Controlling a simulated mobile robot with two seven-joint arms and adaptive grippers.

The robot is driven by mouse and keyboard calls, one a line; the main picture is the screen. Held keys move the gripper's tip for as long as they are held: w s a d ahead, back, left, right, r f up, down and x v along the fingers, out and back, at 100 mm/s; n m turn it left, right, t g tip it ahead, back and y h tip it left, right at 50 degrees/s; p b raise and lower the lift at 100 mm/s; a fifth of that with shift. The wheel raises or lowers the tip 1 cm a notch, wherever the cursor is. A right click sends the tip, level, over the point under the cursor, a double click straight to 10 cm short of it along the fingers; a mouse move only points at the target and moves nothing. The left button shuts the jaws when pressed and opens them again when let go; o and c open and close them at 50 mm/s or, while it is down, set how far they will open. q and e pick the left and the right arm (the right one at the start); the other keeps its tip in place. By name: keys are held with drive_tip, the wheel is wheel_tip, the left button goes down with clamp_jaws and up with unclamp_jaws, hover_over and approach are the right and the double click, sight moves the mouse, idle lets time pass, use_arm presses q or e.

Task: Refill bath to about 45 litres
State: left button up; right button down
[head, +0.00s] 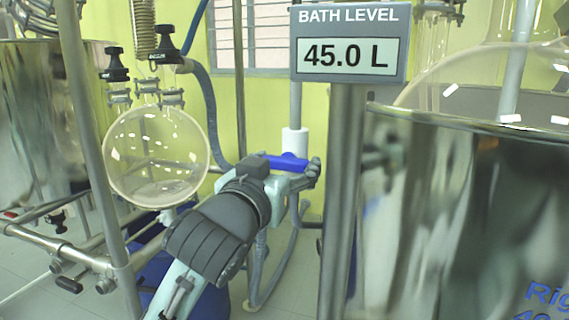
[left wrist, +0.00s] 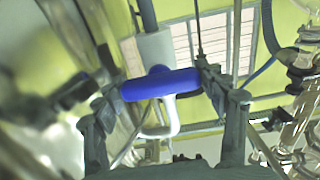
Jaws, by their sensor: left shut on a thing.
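The bath level display (head: 350,45) reads 45.0 L in the head view. The steel bath (head: 460,200) stands at the right, with blue lettering partly cut off low on its side. My left gripper (head: 296,172) is shut on a blue valve handle (head: 283,161) beside the bath, below a white fitting (head: 295,140). In the left wrist view the blue handle (left wrist: 162,84) lies crosswise between the fingers of the left gripper (left wrist: 165,100). The water surface in the bath cannot be made out. My right gripper is not in view.
A round glass flask (head: 156,158) hangs left of my arm, with black-knobbed valves (head: 166,48) above it. A steel post (head: 92,150) and rails stand at the left. A grey hose (head: 210,100) runs behind my arm. A glass vessel (head: 480,75) rises from the bath.

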use_arm(q)
drive_tip(key=o, duration=0.8)
drive_tip(key=shift+r, duration=0.1)
drive_tip(key=o, duration=0.4)
drive_tip(key=shift+c, duration=0.2)
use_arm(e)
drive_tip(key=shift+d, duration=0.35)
use_arm(q)
drive_tip(key=shift+s, duration=0.15)
drive_tip(key=v, duration=0.7)
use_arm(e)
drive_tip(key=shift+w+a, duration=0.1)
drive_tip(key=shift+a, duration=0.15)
